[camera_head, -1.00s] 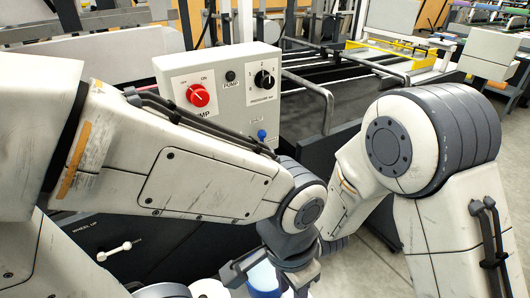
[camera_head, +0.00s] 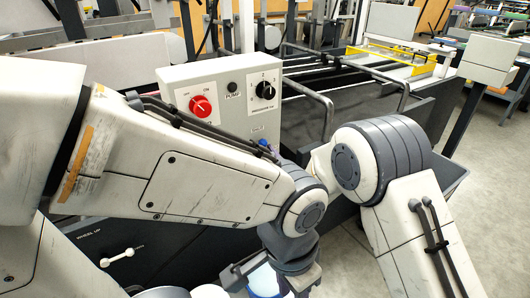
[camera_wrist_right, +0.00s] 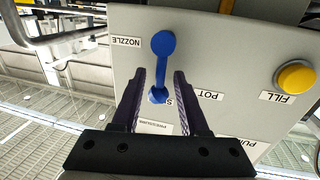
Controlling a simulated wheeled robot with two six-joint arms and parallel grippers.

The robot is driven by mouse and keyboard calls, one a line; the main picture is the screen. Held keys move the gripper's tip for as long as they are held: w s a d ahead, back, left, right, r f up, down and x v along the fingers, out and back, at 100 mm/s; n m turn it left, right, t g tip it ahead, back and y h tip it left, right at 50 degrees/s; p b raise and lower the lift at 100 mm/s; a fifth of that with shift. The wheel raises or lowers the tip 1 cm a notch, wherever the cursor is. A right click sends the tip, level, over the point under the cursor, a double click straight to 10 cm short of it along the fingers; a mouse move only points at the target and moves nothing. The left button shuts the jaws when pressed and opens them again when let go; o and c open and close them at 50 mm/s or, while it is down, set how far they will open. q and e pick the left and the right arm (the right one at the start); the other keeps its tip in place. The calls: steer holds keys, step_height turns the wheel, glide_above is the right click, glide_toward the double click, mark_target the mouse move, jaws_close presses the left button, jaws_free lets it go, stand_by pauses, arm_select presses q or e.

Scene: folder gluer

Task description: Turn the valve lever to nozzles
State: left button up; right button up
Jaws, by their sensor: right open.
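The blue valve lever (camera_wrist_right: 162,65) is on the light grey panel (camera_wrist_right: 222,48) in the right wrist view, its round end away from my gripper and its other end between the fingers. The NOZZLE label (camera_wrist_right: 126,40) is left of the round end; the POT label (camera_wrist_right: 211,95) is on the right. My right gripper (camera_wrist_right: 160,76) is open, one finger on each side of the lever; contact is unclear. In the head view a small blue part (camera_head: 264,145) shows on the control box, partly covered by my left arm. My left gripper's fingers are not clearly visible at the bottom.
The control box (camera_head: 176,76) carries a red pump knob (camera_head: 200,105) and a black selector (camera_head: 265,90). A yellow button (camera_wrist_right: 295,76) with a FILL label is right of the lever. My left arm crosses close in front of the box. Open floor lies at right.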

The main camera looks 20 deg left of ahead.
jaws_close()
stand_by(1.4)
